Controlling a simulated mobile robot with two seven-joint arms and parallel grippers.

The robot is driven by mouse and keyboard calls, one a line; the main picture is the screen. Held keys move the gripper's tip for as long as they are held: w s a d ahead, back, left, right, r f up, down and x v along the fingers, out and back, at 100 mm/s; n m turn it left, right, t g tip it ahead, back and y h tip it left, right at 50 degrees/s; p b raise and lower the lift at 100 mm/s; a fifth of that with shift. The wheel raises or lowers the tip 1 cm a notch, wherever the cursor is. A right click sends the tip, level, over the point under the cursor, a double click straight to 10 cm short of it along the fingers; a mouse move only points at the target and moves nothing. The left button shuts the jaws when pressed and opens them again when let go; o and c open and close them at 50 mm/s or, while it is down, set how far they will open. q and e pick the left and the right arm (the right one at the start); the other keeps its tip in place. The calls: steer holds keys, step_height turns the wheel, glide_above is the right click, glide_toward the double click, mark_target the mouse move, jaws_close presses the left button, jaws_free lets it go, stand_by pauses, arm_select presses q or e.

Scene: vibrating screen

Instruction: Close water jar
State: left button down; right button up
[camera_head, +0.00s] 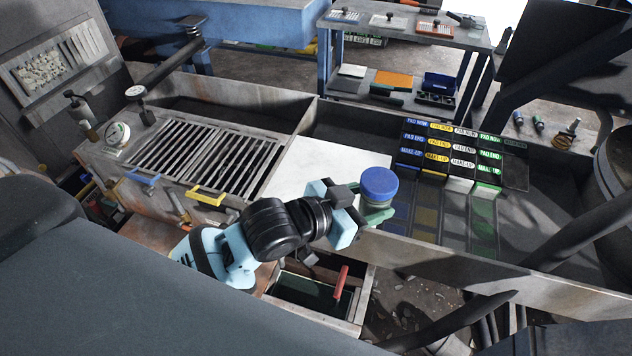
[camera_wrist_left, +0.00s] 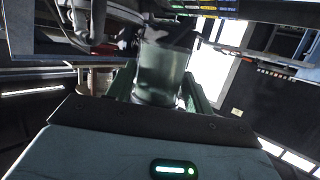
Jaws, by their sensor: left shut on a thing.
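The water jar has a blue round lid (camera_head: 379,186) on top, seen in the head view above the edge of the screen's trough. I cannot tell whether the lid is fully seated. My left gripper (camera_head: 376,211) is shut around the jar's body just below the lid. In the left wrist view the clear, greyish jar body (camera_wrist_left: 161,72) stands between the green fingers of the left gripper (camera_wrist_left: 160,88). The fingers hide part of the jar. My right gripper does not show in either view.
A white plate (camera_head: 325,166) lies behind the jar. A slotted grate (camera_head: 228,160) with blue and yellow handles is to the left. Labelled coloured panels (camera_head: 450,155) stand to the right. Below, an open drawer (camera_head: 310,296) has a red-handled tool (camera_head: 340,283).

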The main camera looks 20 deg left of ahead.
arm_select(q)
steer(key=w+a+f+n+t+y+b, duration=0.3)
steer(key=a+f+n+y+b, duration=0.3)
steer(key=a+f, duration=0.9)
steer(key=w+a+n+y, duration=0.1)
steer(key=a+n+y, duration=0.1)
steer(key=y, duration=0.1)
steer(key=shift+a+f+y+b, duration=0.2)
steer(key=shift+a+y+b, duration=0.1)
steer(key=shift+y+b, duration=0.1)
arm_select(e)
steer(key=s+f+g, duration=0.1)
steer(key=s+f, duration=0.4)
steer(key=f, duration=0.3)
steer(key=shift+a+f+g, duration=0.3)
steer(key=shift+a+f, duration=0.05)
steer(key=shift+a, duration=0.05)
arm_select(q)
steer(key=shift+w, duration=0.1)
steer(key=w+a, duration=0.2)
steer(key=w, duration=0.2)
steer(key=w+a+f, duration=0.1)
steer(key=w+a, duration=0.1)
steer(key=w, duration=0.3)
steer(key=w+a, duration=0.3)
steer(key=w, duration=0.2)
steer(key=shift+w+f, duration=0.2)
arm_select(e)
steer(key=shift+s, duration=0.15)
